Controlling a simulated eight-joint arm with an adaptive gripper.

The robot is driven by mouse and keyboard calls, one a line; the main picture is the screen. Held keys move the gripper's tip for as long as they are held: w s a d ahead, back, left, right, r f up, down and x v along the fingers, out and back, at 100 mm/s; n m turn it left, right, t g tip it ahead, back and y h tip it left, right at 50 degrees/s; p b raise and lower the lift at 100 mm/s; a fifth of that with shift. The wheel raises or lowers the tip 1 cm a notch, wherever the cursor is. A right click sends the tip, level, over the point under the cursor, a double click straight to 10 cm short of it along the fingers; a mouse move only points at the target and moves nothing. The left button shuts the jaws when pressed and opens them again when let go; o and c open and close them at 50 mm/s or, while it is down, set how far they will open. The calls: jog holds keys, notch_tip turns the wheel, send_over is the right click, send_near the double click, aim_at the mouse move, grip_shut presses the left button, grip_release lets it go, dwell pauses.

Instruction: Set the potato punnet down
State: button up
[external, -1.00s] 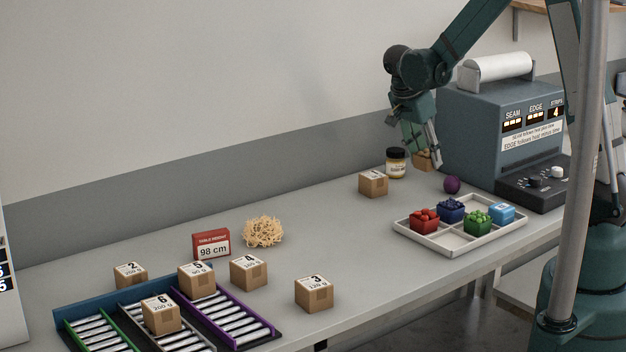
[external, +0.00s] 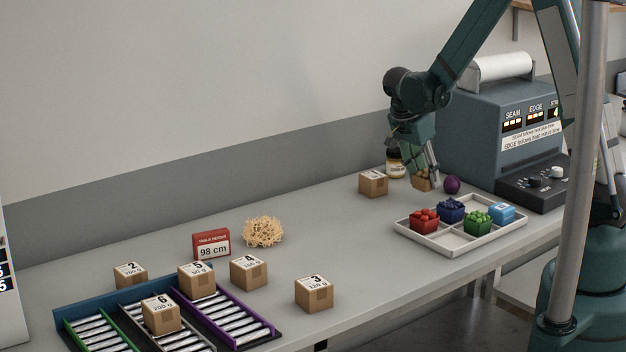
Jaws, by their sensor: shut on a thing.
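The potato punnet (external: 421,181) is a small brown punnet in the external view, near the back right of the table. My gripper (external: 424,180) points down and is shut on it. The punnet is at or just above the table top; I cannot tell whether its base touches. It is left of the purple ball-like item (external: 452,184) and behind the white tray (external: 403,230). My fingers hide part of the punnet.
A jar (external: 395,163) stands close behind the punnet, and a cardboard box (external: 373,183) is to its left. The tray holds several coloured punnets. The blue-grey machine (external: 500,130) stands at right. The table's middle is mostly clear.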

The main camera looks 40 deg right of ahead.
aim_at(425, 188)
jog(key=shift+f, duration=2.1)
jog(key=shift+f+b, duration=0.15)
jog(key=shift+b, duration=0.2)
jog(key=o, duration=1)
jog(key=shift+c, duration=0.2)
jog(key=shift+r, duration=0.2)
jog(key=p+v, duration=0.1)
jog(key=v, duration=1.1)
jog(key=shift+a, duration=0.1)
